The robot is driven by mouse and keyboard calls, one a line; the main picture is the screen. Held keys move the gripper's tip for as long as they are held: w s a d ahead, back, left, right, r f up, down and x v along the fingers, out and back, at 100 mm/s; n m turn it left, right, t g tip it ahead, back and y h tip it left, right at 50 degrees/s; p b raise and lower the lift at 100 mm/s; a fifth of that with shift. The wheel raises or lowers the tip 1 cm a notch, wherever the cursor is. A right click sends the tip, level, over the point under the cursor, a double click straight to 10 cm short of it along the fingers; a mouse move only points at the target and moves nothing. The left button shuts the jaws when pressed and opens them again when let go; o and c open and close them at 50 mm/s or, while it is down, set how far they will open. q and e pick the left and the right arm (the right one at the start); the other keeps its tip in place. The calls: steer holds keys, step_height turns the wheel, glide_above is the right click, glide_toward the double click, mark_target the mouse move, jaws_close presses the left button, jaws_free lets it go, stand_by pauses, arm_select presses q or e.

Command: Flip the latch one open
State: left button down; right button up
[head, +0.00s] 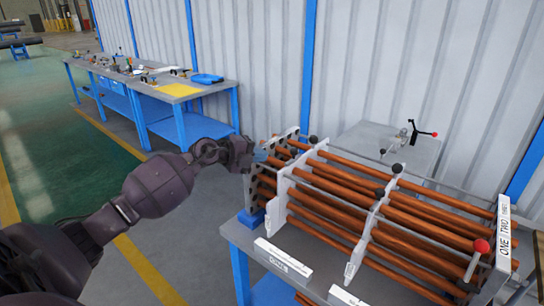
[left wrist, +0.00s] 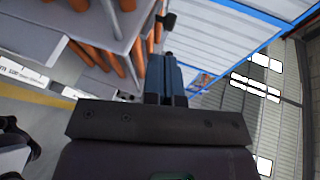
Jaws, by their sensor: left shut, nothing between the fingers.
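The tube rack (head: 350,200) holds copper-coloured tubes between pale upright plates on a grey table. At its right end a plate (head: 504,235) carries the labels ONE, TWO and THREE. A lever with a red ball (head: 481,245) stands beside that plate. Black knobs (head: 397,169) sit along the rack's top; I cannot tell which part is latch one. My left gripper (head: 260,154) is shut and empty at the rack's far left end plate (head: 252,190). In the left wrist view, its closed fingers (left wrist: 167,72) point toward a black knob (left wrist: 166,19); contact cannot be told.
A blue-legged workbench (head: 205,92) with small items stands at the back left. White label strips (head: 283,258) lie along the table's front. The floor at left is clear.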

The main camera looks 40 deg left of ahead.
arm_select(q)
steer(key=v, duration=0.5)
steer(key=shift+s+a+r, duration=0.1)
steer(key=shift+s+a, duration=0.15)
steer(key=shift+s, duration=0.05)
arm_select(e)
steer(key=shift+w+a+f, duration=0.1)
steer(key=shift+w, duration=0.2)
steer(key=shift+w, duration=0.15)
